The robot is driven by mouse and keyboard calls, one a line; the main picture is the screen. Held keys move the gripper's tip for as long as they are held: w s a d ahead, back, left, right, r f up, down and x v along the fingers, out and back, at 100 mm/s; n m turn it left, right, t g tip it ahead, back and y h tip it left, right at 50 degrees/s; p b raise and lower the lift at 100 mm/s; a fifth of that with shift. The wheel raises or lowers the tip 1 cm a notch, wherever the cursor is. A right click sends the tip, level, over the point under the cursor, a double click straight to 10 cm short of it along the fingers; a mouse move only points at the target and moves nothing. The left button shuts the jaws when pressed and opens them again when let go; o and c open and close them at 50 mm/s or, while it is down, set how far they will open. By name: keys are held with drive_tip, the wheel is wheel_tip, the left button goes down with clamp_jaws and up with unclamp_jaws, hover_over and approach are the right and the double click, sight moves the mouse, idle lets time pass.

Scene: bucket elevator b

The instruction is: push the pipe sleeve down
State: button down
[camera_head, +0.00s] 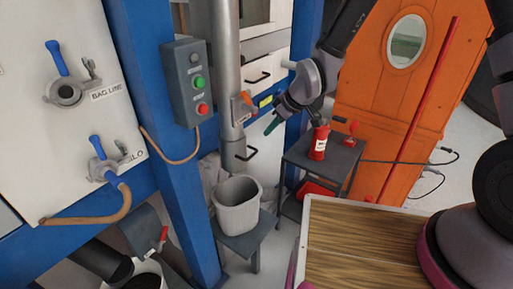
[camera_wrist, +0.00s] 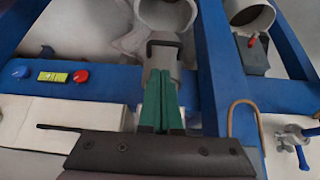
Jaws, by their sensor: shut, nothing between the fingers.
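The pipe sleeve (camera_head: 232,137) is a grey cylinder around the lower part of the vertical grey pipe (camera_head: 225,60). A black handle (camera_head: 246,154) sticks out from its side. My gripper (camera_head: 267,131) is to the right of the sleeve, a little above the handle, with its green fingers together and empty. In the wrist view my gripper (camera_wrist: 161,74) points toward the black handle (camera_wrist: 164,44) and the grey sleeve (camera_wrist: 160,62). The fingers cover part of the sleeve there. I cannot tell whether they touch it.
A grey bucket (camera_head: 238,207) stands on a small stand below the pipe. A blue post (camera_head: 165,140) with a button box (camera_head: 187,85) is left of it. A dark side table (camera_head: 324,160) with a red bottle (camera_head: 319,143) stands at right, before an orange door (camera_head: 400,130).

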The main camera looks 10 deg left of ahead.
drive_tip(key=shift+s+a+f, duration=0.3)
drive_tip(key=shift+a+f, duration=0.05)
drive_tip(key=shift+f, duration=0.05)
drive_tip(key=x, duration=1)
wheel_tip(320, 180, down, 12)
drive_tip(key=shift+f, duration=0.25)
idle(0.4)
